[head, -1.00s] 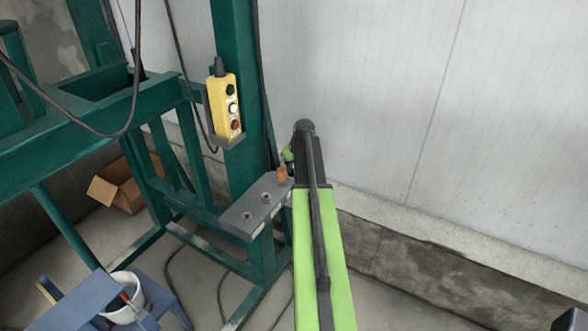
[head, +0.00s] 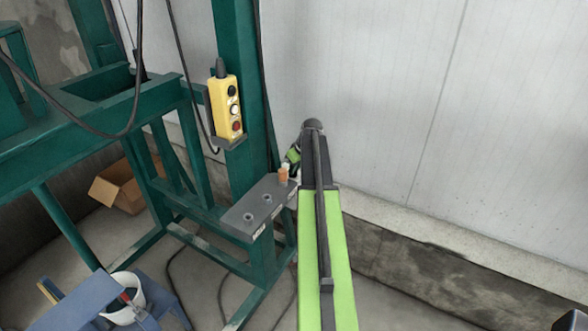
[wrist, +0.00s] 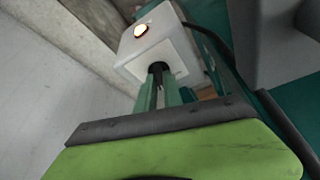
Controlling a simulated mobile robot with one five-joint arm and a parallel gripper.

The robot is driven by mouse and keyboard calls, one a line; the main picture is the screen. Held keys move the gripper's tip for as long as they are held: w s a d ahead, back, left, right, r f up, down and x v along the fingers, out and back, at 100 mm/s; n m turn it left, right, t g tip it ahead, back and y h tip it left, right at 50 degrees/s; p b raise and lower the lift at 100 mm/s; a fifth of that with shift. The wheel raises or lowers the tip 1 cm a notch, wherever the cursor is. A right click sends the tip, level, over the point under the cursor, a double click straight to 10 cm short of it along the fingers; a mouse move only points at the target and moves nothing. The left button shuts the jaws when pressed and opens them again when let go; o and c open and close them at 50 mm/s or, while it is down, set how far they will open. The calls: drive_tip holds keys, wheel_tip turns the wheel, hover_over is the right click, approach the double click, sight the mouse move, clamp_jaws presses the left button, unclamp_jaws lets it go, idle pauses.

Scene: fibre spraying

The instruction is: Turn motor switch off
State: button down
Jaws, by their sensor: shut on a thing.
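The motor switch is a dark knob (wrist: 157,67) on the front of a white box (wrist: 125,52) in the wrist view. A round lamp (wrist: 141,30) glows orange-white on the same box. My gripper (wrist: 160,78) has its two green fingers closed around the dark knob, which they partly hide; its exact angle cannot be told. In the head view, only a small green and black part of my gripper (head: 293,156) shows left of my arm's end. My arm hides the switch in that view.
A grey holder plate (head: 245,214) with holes and an orange-brown cylinder (head: 283,176) is close left of my arm. A yellow button pendant (head: 228,108) hangs on the green frame post (head: 238,175). A pale wall (head: 400,110) stands behind and right.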

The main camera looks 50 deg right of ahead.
drive_tip(key=n, duration=0.2)
drive_tip(key=n+y, duration=0.2)
drive_tip(key=n, duration=0.1)
drive_tip(key=shift+d+n+g, duration=0.3)
drive_tip(key=shift+d, duration=0.05)
drive_tip(key=n, duration=0.2)
drive_tip(key=n+g+y, duration=0.1)
drive_tip(key=n, duration=0.2)
drive_tip(key=shift+w+d+y, duration=0.1)
drive_tip(key=shift+y, duration=0.2)
drive_tip(key=shift+n, duration=0.3)
drive_tip(key=c, duration=1.5)
unclamp_jaws()
drive_tip(key=shift+r, duration=0.15)
drive_tip(key=p+v, duration=1.6)
drive_tip(key=v, duration=0.1)
drive_tip(key=shift+d, duration=0.2)
